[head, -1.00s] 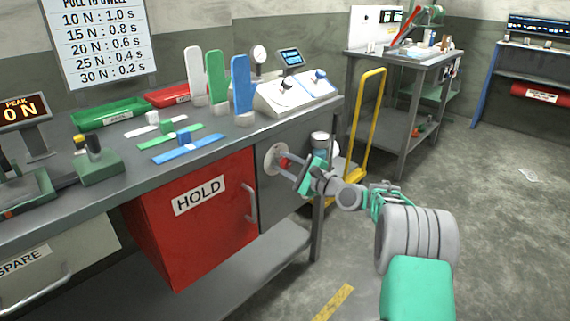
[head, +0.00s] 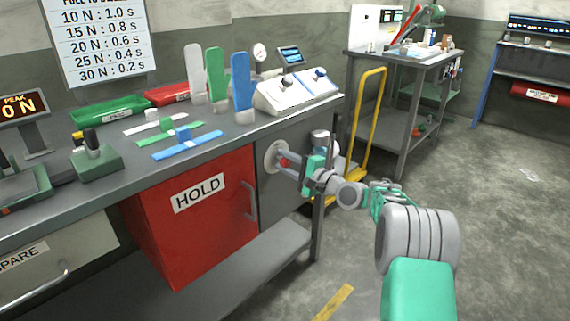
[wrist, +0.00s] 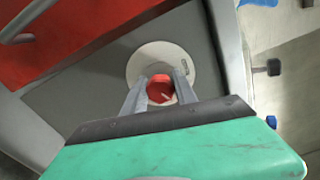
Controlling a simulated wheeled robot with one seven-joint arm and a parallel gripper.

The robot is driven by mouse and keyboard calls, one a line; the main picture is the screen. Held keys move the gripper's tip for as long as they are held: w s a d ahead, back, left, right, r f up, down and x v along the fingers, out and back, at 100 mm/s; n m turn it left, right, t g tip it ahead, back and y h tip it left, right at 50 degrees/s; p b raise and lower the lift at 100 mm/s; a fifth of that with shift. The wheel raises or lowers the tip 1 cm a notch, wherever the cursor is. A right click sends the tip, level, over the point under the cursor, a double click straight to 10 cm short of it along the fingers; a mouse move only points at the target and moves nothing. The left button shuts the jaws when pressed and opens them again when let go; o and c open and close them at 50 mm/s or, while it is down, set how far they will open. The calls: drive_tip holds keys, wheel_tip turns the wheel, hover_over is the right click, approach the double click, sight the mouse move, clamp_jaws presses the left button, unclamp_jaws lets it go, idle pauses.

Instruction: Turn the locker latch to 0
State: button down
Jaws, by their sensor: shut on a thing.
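The locker latch is a red knob (head: 283,162) on a pale round plate (head: 271,156), set in the grey panel right of the red HOLD door. In the wrist view the red knob (wrist: 160,90) sits between my two fingers, in front of the pale plate (wrist: 184,56). My gripper (head: 286,164) is shut on the knob. A small dark mark shows at the plate's upper right in the wrist view. The digits on the plate are too small to read, and the fingers hide part of the plate.
The red HOLD door (head: 205,225) with its grey handle (head: 250,201) is left of the latch. The bench top (head: 215,150) is above, with coloured strips and a control box (head: 298,92). A yellow cart handle (head: 371,120) stands close behind my arm. Open floor lies to the right.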

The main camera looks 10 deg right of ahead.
drive_tip(key=n, duration=0.1)
drive_tip(key=n+b, duration=0.1)
drive_tip(key=n, duration=0.1)
drive_tip(key=shift+f+n+b, duration=0.25)
drive_tip(key=shift+n+b, duration=0.1)
drive_tip(key=shift+n, duration=0.05)
drive_tip(key=n+b, duration=0.2)
drive_tip(key=n, duration=0.1)
drive_tip(key=shift+n, duration=0.3)
drive_tip(key=n+b, duration=0.2)
drive_tip(key=n, duration=0.1)
drive_tip(key=shift+f+b, duration=0.1)
drive_tip(key=shift+b, duration=0.3)
drive_tip(key=shift+n+b, duration=0.65)
drive_tip(key=shift+n, duration=0.45)
drive_tip(key=c, duration=1)
unclamp_jaws()
drive_tip(key=shift+r, duration=0.2)
